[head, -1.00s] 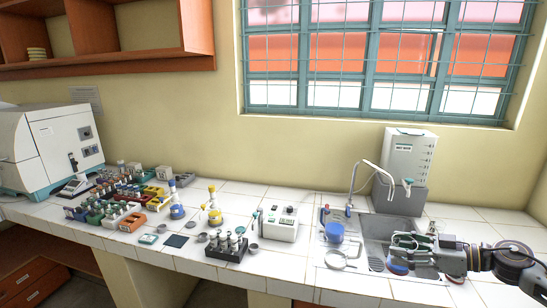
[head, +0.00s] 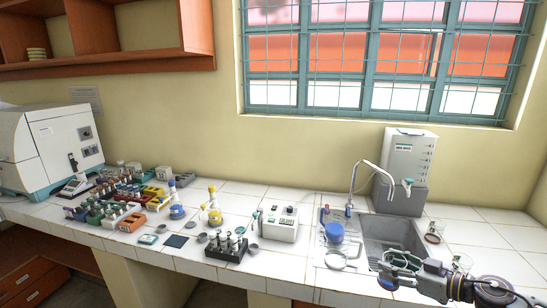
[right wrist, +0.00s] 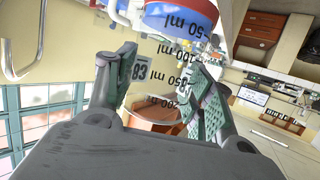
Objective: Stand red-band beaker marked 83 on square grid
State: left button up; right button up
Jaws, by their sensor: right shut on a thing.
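My right gripper (head: 400,262) is low at the front right of the counter, in front of the sink. In the right wrist view its two fingers (right wrist: 162,95) are closed around a clear beaker (right wrist: 168,50) with black ml marks, a label reading 83, and a red band with blue beside it. In the head view the held beaker is mostly hidden by the gripper; a little blue shows below it (head: 388,284). A flat dark square (head: 177,241), perhaps the square grid, lies bare at the front left of the counter. My left gripper is not in view.
A tube rack (head: 228,248) and a white device (head: 283,224) stand between gripper and dark square. Flasks (head: 215,210) stand behind the square. Another beaker (head: 433,235) stands right of the sink.

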aim_at(390, 286)
jog(key=shift+a+f+m+t+h, duration=0.15)
jog(key=shift+f+m+h, duration=0.05)
jog(key=shift+f, duration=0.25)
jog(key=shift+a+f+m+t+h, duration=0.15)
jog(key=shift+f+m+h, duration=0.05)
jog(key=shift+f, duration=0.2)
jog(key=shift+a+f, duration=0.15)
jog(key=shift+f, duration=0.25)
jog(key=shift+s+a+f+m+t+h, duration=0.15)
jog(key=shift+a+f+m+t+h, duration=0.2)
jog(key=shift+f+m+h, duration=0.35)
jog(key=shift+s+a+f+m+t+h, duration=0.15)
jog(key=shift+a+f+m+t+h, duration=0.2)
jog(key=shift+f, duration=0.55)
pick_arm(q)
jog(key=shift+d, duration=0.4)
pick_arm(e)
jog(key=s+a+f+m+t+h, duration=0.1)
jog(key=s+a+f+m+h, duration=0.4)
jog(key=a+f, duration=0.4)
jog(key=shift+a+h, duration=0.5)
jog(key=shift+h, duration=0.15)
